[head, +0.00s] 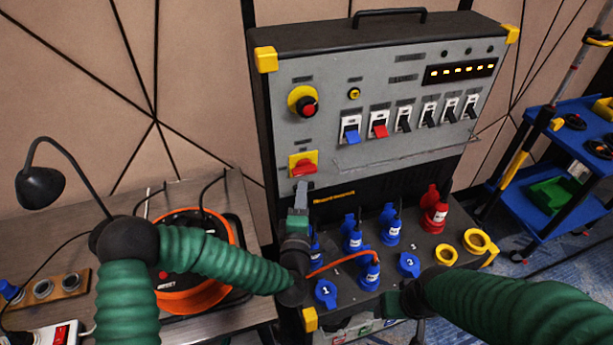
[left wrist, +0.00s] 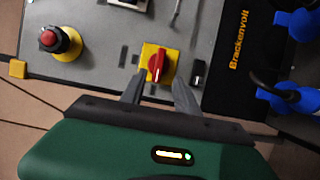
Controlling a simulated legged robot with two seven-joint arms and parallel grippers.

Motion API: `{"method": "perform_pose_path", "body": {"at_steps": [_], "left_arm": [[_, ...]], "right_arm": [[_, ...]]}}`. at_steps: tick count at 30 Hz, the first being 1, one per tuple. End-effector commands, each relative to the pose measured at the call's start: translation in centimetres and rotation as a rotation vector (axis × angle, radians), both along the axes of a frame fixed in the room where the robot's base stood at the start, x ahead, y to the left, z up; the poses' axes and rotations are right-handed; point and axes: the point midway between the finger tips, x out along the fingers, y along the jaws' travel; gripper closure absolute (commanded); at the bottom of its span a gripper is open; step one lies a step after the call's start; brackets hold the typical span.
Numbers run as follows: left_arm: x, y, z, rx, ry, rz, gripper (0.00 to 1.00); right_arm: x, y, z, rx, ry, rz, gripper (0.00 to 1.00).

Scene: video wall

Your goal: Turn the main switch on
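The main switch (head: 303,166) is a red rotary handle on a yellow square plate, low on the left of the grey panel. Its handle lies about level with the panel's long side in the head view. It also shows in the left wrist view (left wrist: 159,63). My left gripper (head: 302,187) is just below the switch in the head view. In the left wrist view its two grey fingers (left wrist: 159,84) are apart, with the handle between and beyond their tips, and nothing is held. Contact cannot be made out.
A red emergency button (head: 307,105) sits above the switch, with a row of breakers (head: 404,117) to its right. Blue plugs and sockets (head: 354,240) and an orange cable (head: 340,263) lie close to my left wrist. An orange cable reel (head: 205,290) is on the left table.

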Motion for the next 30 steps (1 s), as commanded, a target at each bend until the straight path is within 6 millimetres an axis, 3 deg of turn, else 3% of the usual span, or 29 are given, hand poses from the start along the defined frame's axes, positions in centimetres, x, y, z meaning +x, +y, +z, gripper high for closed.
{"method": "perform_pose_path", "body": {"at_steps": [3, 9, 19, 28, 30], "left_arm": [[3.0, -0.3, 0.0, 0.000, -0.001, 0.001, 0.63], [6.3, -0.5, 0.0, 0.001, -0.001, 0.000, 0.63], [7.1, -0.6, 0.0, 0.003, 0.000, -0.002, 0.63], [7.1, -0.6, 0.0, 0.003, 0.001, -0.002, 0.99], [7.1, -0.6, -0.1, 0.003, 0.001, -0.003, 1.00]], "right_arm": [[0.0, 0.0, 0.2, 0.000, 0.000, 0.000, 0.34], [0.0, 0.0, 0.3, 0.000, 0.000, 0.000, 0.34], [0.0, 0.0, 0.3, 0.000, 0.000, 0.000, 0.34], [0.0, 0.0, 0.3, 0.000, 0.000, 0.000, 0.34], [0.0, 0.0, 0.3, 0.000, 0.000, 0.000, 0.34]]}}
